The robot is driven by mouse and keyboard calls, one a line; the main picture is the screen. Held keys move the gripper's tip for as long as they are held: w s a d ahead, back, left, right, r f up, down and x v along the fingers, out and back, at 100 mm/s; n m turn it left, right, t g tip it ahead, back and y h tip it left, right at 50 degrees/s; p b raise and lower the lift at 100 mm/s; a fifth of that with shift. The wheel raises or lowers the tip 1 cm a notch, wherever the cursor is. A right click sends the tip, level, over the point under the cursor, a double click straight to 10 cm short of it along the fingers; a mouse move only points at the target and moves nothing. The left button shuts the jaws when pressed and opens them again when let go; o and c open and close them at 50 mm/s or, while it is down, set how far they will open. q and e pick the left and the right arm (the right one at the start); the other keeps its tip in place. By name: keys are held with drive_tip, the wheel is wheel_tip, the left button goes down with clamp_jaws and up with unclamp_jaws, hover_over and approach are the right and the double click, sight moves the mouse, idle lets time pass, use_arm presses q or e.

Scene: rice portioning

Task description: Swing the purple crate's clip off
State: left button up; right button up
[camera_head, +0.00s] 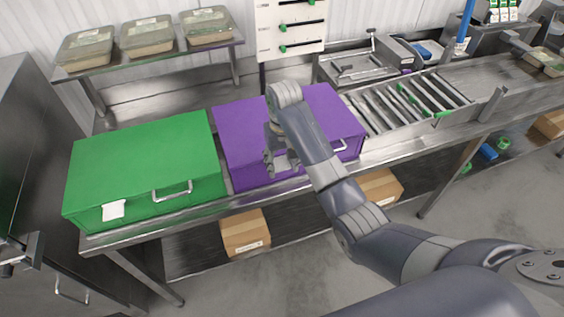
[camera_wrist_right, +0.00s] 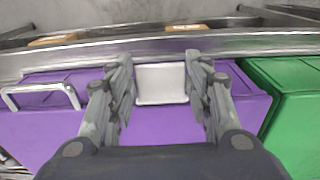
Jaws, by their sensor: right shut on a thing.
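The purple crate (camera_head: 240,130) stands closed on the metal bench, to the right of the green crate. It also fills the middle of the right wrist view (camera_wrist_right: 40,135). My right gripper (camera_head: 282,163) is at its front left part, fingers down. In the right wrist view, a pale grey plate-like clip (camera_wrist_right: 162,84) lies between the fingers of my right gripper (camera_wrist_right: 160,70), which are shut on it. My arm and hand hide the clip in the head view. The crate's front handle (camera_head: 340,146) shows to the right of my wrist. My left gripper is not in view.
The green crate (camera_head: 140,160), with a white label, stands close on the left. A slatted rack (camera_head: 400,105) is on the right. The bench's front edge (camera_head: 200,203) runs below both crates. Cardboard boxes (camera_head: 245,233) sit underneath. Lidded trays (camera_head: 147,37) rest on a shelf behind.

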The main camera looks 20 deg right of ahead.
sight(282, 166)
drive_tip(key=o, duration=1)
drive_tip(key=shift+f, duration=0.1)
drive_tip(key=shift+o, duration=0.2)
wheel_tip(282, 166, up, 4)
drive_tip(key=shift+w+d+f, duration=0.1)
drive_tip(key=shift+r, duration=1.4)
drive_tip(key=shift+s+r, duration=0.25)
drive_tip(key=shift+r, duration=0.2)
